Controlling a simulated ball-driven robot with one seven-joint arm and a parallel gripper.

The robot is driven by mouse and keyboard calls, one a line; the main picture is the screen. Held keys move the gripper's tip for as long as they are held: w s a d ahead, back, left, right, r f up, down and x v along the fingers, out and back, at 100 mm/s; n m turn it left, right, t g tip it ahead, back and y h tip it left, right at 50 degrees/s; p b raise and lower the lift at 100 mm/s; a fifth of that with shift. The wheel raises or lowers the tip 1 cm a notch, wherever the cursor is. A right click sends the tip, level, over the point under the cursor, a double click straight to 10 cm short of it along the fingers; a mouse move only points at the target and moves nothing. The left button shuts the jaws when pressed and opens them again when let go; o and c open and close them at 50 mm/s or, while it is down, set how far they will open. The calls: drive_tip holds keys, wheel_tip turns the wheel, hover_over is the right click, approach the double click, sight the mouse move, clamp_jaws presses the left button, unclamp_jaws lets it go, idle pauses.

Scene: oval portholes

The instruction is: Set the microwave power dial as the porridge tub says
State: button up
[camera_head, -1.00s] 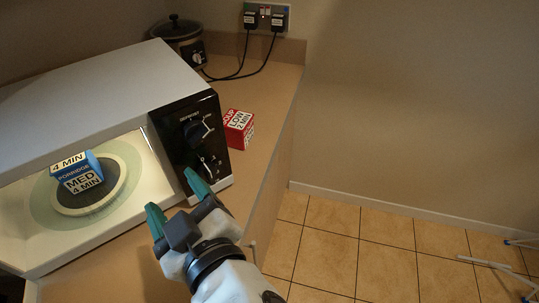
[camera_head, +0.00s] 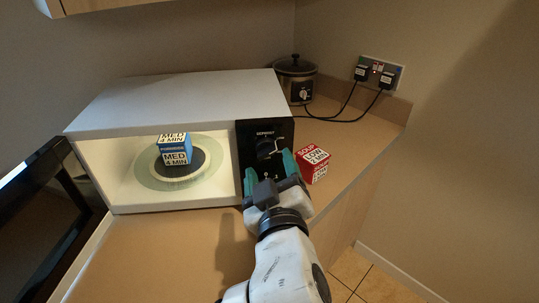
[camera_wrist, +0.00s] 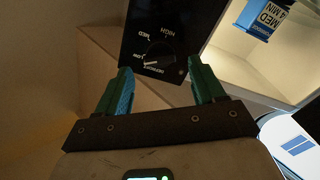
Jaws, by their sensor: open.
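The microwave (camera_head: 180,95) stands on the counter with its lit cavity open. The blue porridge tub (camera_head: 176,147) sits on the turntable inside; its white labels read MED 4 MIN. The black power dial (camera_head: 265,147) is on the dark panel right of the cavity. In the wrist view the dial (camera_wrist: 158,54) has marks HIGH, MED, LOW and DEFROST around it; its white line lies near LOW and DEFROST, exact setting unclear. My gripper (camera_head: 269,172) is open and empty in front of the panel, just below the dial. In the wrist view the dial lies beyond and between the fingertips (camera_wrist: 160,68).
A red soup box (camera_head: 313,164) marked LOW stands right of the panel, close to my gripper. The black open door (camera_head: 40,215) is at the left. A slow cooker (camera_head: 296,80) and plugged-in cables are behind. The counter (camera_head: 160,255) before the microwave is clear.

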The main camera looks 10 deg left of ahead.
sight(267, 155)
drive_tip(key=shift+x, duration=1.85)
drive_tip(key=shift+c, duration=0.3)
drive_tip(key=c, duration=1)
